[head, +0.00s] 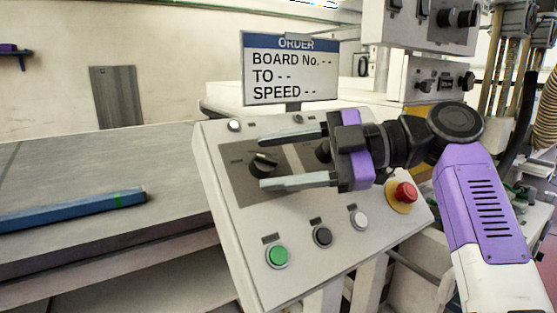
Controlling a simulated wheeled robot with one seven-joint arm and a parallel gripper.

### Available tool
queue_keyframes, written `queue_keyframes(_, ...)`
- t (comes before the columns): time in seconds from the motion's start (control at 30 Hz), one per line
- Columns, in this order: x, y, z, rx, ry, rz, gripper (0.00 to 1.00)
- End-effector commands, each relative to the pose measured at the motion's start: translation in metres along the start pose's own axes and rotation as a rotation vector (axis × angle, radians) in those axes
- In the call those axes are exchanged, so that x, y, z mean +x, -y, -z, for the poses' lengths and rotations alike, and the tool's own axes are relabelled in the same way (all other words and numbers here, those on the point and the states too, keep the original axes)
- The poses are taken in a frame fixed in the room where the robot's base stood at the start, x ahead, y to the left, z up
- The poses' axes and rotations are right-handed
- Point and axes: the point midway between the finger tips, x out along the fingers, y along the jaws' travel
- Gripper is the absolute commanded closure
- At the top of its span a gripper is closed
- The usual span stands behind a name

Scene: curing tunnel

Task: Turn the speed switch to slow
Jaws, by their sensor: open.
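A black rotary switch (264,163) sits on the dark plate at the upper left of the sloped control panel (235,245). A second dark knob (323,152) is partly hidden behind my gripper. The labels are too small to read, so I cannot tell which knob sets speed. My gripper (292,160) comes in from the right over the panel. Its two grey fingers are apart and point left, one above and one below the left switch in the picture. I cannot tell whether they touch it.
A sign (290,78) behind the panel reads "ORDER, BOARD No. --, TO --, SPEED --". Green (278,256), black (322,237) and white (359,219) buttons line the panel's lower part. A red mushroom button (405,193) is below my wrist. A blue bar (75,210) lies on the left table.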

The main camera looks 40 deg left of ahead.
Motion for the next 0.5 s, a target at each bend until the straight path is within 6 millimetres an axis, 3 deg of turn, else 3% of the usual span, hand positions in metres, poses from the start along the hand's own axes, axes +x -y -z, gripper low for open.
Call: queue_keyframes(0.5,-0.068,-0.001,0.000,0.001,0.001,-0.001,0.45)
